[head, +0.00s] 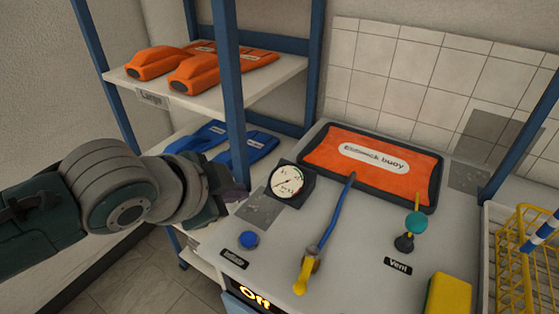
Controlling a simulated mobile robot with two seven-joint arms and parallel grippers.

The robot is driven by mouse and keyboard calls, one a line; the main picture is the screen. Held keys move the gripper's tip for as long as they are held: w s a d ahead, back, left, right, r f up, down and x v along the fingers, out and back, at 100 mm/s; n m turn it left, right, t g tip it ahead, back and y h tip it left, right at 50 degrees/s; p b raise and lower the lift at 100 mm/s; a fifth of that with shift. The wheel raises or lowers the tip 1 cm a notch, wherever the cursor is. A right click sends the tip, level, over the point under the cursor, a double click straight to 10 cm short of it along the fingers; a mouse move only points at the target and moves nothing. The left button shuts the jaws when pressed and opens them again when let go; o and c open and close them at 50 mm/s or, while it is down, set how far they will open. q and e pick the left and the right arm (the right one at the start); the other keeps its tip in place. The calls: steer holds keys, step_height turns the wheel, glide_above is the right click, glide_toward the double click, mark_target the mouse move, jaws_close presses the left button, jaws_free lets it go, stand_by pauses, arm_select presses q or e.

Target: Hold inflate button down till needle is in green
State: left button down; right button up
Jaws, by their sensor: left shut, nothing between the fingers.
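The blue round button (249,239) sits on the grey bench top (355,275), beside a dark label (235,259) too small to read; it looks like the inflate button. The round gauge (287,181) has a white face with coloured marks at its rim; where its needle stands against the green is too small to tell. The orange buoy (340,150), marked "buoy", lies in a black tray. My left gripper (236,196) is shut and empty, above and left of the button, apart from it. My right gripper is out of view.
A blue hose (335,215) with a yellow end piece (306,275) crosses the bench. A teal-topped valve (415,222) stands near the "Vent" label (398,265). A lit "Off" sign (255,297) is on the front. A yellow sponge (448,295) and a yellow rack (525,250) are right.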

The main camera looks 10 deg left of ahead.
arm_select(q)
steer(key=b, duration=0.8)
glide_above(243, 243)
step_height(243, 243, down, 8)
steer(key=shift+f, duration=0.1)
steer(key=shift+w+f, duration=0.1)
steer(key=shift+f, duration=0.25)
stand_by(1.2)
steer(key=shift+f+b, duration=0.4)
steer(key=shift+b, duration=0.05)
steer(key=shift+f+b, duration=0.35)
steer(key=shift+f, duration=0.2)
stand_by(0.5)
stand_by(2.4)
steer(key=shift+r+p, duration=1)
steer(key=shift+p, duration=0.1)
step_height(243, 243, up, 5)
steer(key=p, duration=0.5)
